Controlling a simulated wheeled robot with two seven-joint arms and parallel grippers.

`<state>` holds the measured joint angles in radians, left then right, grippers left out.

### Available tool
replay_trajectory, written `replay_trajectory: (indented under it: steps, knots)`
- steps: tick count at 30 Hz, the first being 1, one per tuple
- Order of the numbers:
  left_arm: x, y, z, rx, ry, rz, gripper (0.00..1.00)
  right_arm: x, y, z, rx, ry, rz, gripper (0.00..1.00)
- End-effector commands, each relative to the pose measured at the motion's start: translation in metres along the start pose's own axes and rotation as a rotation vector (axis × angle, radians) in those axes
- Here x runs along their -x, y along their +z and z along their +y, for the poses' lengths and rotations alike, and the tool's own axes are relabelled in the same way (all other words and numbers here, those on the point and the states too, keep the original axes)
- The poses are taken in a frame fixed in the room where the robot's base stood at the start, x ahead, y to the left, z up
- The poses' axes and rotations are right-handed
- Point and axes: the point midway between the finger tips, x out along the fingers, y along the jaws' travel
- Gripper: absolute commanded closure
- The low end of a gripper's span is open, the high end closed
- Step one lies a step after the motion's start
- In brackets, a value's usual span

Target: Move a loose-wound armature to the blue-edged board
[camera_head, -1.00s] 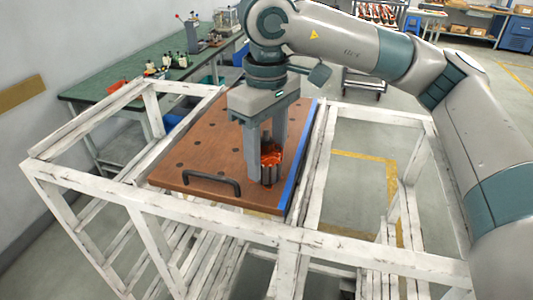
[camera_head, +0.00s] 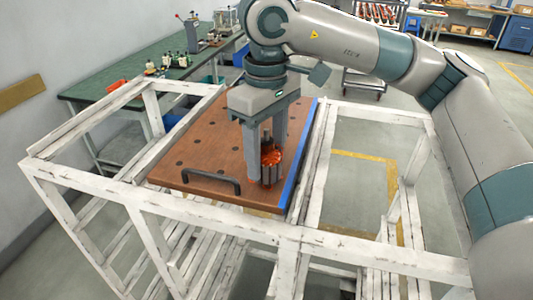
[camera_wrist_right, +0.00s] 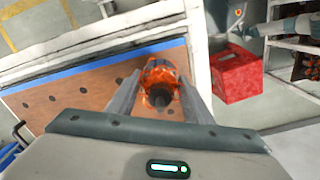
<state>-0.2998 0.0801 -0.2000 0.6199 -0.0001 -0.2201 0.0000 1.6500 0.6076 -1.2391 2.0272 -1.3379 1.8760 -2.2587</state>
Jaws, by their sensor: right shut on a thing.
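The armature (camera_head: 270,167), with orange-red windings and a grey core, stands upright at the right part of the brown board near its blue edge. It also shows in the right wrist view (camera_wrist_right: 161,80), with its dark shaft toward the camera. The board (camera_head: 205,130) has a blue strip (camera_head: 299,166) along its right side, several dark holes and a black handle. My right gripper (camera_head: 264,170) points down over the board, its two fingers on either side of the armature and shut on it. Whether the armature's base touches the board is hard to tell. My left gripper is out of view.
The board lies on a white wooden frame (camera_head: 220,222) with open gaps. A green workbench (camera_head: 115,88) with small bottles stands behind at left. A red box (camera_wrist_right: 236,70) shows in the right wrist view. Much of the board is bare.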

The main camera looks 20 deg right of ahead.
Motion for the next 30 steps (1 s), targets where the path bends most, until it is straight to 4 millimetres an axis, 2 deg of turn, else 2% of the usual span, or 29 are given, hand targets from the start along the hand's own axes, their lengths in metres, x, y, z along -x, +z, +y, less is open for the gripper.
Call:
replay_trajectory:
  steps: [19,20,22,23,30]
  knots:
    - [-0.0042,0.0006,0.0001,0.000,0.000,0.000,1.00,-0.0007,-0.0002,0.0000,0.000,0.000,0.001,0.94]
    - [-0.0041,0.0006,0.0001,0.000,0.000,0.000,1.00,-0.0005,-0.0002,0.0000,0.000,0.000,0.001,0.51]
    - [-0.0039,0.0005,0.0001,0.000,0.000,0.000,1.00,-0.0004,-0.0001,0.0000,0.000,0.000,0.001,0.35]
    - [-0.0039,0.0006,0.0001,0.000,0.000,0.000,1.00,-0.0005,-0.0001,0.0000,0.000,0.000,0.001,0.32]
    - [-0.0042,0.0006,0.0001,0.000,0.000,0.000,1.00,-0.0017,0.0001,0.0000,0.000,0.000,-0.001,0.32]
